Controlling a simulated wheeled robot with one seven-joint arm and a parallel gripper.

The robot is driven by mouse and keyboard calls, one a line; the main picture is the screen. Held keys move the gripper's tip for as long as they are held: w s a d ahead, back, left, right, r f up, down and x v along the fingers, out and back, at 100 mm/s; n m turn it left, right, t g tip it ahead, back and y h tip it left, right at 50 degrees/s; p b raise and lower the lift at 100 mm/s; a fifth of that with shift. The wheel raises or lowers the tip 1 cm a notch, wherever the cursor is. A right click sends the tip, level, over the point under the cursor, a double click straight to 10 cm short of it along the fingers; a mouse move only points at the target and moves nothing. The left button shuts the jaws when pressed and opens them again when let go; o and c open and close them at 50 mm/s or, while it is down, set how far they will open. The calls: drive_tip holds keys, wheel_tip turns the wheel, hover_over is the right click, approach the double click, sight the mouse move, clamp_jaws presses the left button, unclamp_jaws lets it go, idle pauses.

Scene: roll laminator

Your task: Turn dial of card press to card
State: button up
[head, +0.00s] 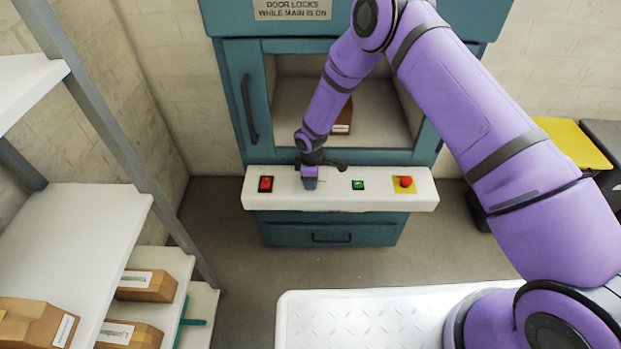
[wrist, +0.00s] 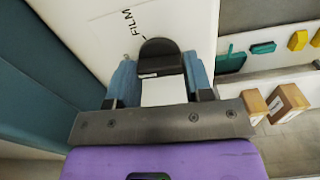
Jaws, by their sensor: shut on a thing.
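The card press is a teal cabinet (head: 232,95) with a white control panel (head: 335,196) along its front. My gripper (head: 310,182) points down onto the panel, between the red switch and the green button. In the wrist view my gripper (wrist: 161,76) has its blue fingers on both sides of the dark, round-topped dial (wrist: 160,52) and is shut on it. The word FILM (wrist: 130,24) is printed on the panel beside the dial, with a short mark near it. No CARD label shows. In the head view my gripper hides the dial.
The panel also carries a red switch (head: 265,184), a green button (head: 358,185) and a red stop button (head: 406,182) on yellow. A brown box (head: 343,120) sits inside the open-looking chamber. A shelf rack (head: 85,215) with boxes stands at left.

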drive_tip(key=shift+n, duration=0.5)
drive_tip(key=o, duration=0.9)
drive_tip(key=shift+r, duration=0.1)
wheel_tip(320, 180, up, 11)
drive_tip(key=shift+f, duration=0.2)
drive_tip(key=shift+r, duration=0.1)
